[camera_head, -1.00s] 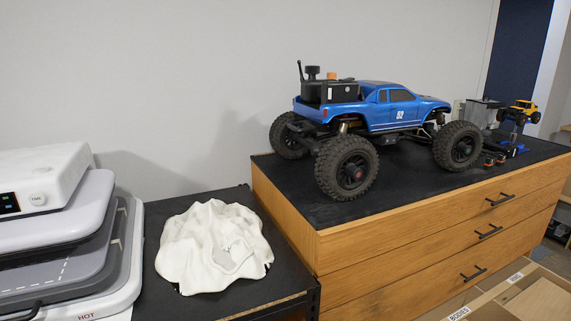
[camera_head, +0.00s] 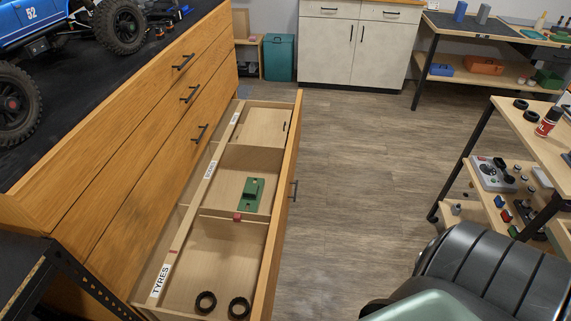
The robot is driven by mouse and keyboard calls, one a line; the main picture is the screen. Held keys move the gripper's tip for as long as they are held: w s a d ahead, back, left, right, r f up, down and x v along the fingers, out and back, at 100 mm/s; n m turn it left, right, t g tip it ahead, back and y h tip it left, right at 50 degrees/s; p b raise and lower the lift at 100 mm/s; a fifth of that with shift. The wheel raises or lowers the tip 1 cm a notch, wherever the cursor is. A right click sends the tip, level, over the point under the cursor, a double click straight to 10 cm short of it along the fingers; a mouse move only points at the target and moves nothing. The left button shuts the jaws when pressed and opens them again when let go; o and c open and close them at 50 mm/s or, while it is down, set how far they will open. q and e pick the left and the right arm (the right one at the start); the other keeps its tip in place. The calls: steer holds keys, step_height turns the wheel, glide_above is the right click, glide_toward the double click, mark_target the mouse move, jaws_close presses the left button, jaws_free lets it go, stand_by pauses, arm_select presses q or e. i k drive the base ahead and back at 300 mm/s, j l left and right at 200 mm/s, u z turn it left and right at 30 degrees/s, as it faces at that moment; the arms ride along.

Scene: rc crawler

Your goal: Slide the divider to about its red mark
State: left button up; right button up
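The open bottom drawer (camera_head: 291,155) holds a thin wooden divider (camera_head: 222,216) that crosses it between the middle and near compartments. A red tab (camera_head: 237,217) sits on the divider. A small red mark (camera_head: 173,252) shows on the drawer's left rail, nearer to me than the divider, by the TYRES label (camera_head: 160,281). The divider stands apart from that mark.
The near compartment holds two black tyres (camera_head: 205,302); the middle one holds a green part (camera_head: 252,192). A second divider (camera_head: 252,146) stands farther back. The blue truck (camera_head: 40,25) is on the cabinet top. A shelved table (camera_head: 545,135) stands right; the floor (camera_head: 350,170) between is clear.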

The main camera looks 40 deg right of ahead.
mark_target(237, 230)
steer(key=z, duration=0.75)
steer(key=k, duration=0.1)
